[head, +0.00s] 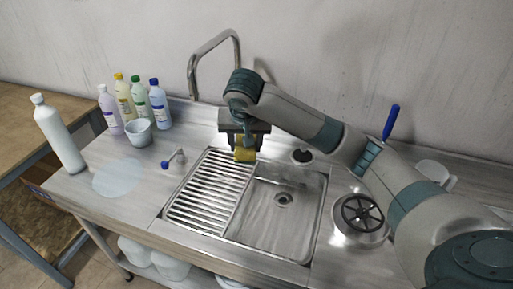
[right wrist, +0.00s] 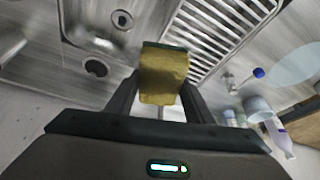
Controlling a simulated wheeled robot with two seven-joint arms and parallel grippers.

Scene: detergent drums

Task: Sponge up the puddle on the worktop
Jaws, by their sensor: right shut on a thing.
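A yellow sponge (head: 244,154) with a green layer is held in my right gripper (head: 243,143), above the back of the sink's ribbed drainboard. The sponge also shows between the two fingers in the right wrist view (right wrist: 163,76). The puddle (head: 117,178) is a pale, roundish patch on the left part of the steel worktop (head: 145,210). It also shows in the right wrist view (right wrist: 296,64). The sponge is well to the right of the puddle and apart from it. My left gripper is not in view.
A white bottle (head: 58,134) stands at the worktop's left edge. Several coloured bottles (head: 124,98) and a grey-white bucket (head: 139,132) stand behind the puddle. A small blue-tipped tap (head: 172,159) stands between puddle and drainboard (head: 205,190). A tall faucet (head: 192,72) rises behind.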

